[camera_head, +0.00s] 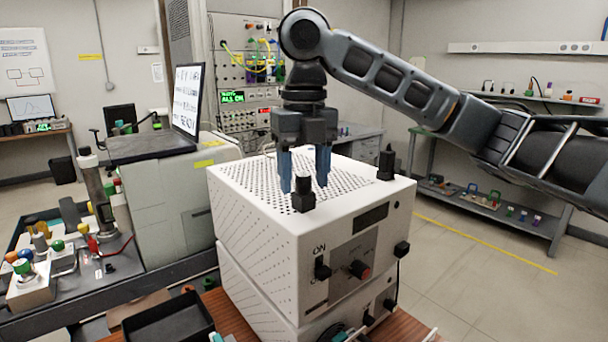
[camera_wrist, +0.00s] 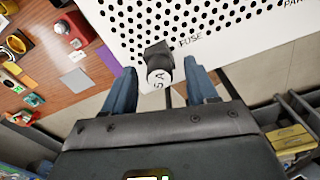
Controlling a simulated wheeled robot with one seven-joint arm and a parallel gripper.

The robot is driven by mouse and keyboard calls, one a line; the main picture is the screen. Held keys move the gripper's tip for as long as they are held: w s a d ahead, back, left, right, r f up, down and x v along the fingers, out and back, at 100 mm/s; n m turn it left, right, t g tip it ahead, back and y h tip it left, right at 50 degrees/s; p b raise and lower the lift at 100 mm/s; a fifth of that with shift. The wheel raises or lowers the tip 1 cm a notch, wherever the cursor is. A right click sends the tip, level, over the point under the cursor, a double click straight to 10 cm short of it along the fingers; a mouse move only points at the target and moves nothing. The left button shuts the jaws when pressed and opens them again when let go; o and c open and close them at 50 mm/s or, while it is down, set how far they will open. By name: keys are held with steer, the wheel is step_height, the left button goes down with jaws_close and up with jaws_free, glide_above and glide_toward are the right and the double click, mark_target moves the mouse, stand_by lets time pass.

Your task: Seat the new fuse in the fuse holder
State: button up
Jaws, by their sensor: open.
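A black fuse holder (camera_head: 303,202) stands on the front edge of the white perforated box. In the wrist view the holder (camera_wrist: 157,51) is beside the printed word FUSE, and a pale round fuse end marked 5A (camera_wrist: 159,76) shows on it. How deep the fuse sits I cannot tell. My gripper (camera_head: 305,187) points down over the box top, with its blue fingers apart. In the wrist view my gripper (camera_wrist: 160,85) has one finger on each side of the fuse end, with gaps visible. Contact with the fuse is not visible.
The white box (camera_head: 255,225) has a switch and a red knob on its front. A second black fitting (camera_head: 386,163) stands at its right back corner. A black tray (camera_head: 168,322) lies below left. A laptop (camera_head: 186,100) stands behind left.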

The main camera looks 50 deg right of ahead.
mark_target(305, 175)
step_height(305, 175, up, 8)
steer(key=shift+f, duration=0.25)
steer(key=shift+s, duration=0.1)
stand_by(0.6)
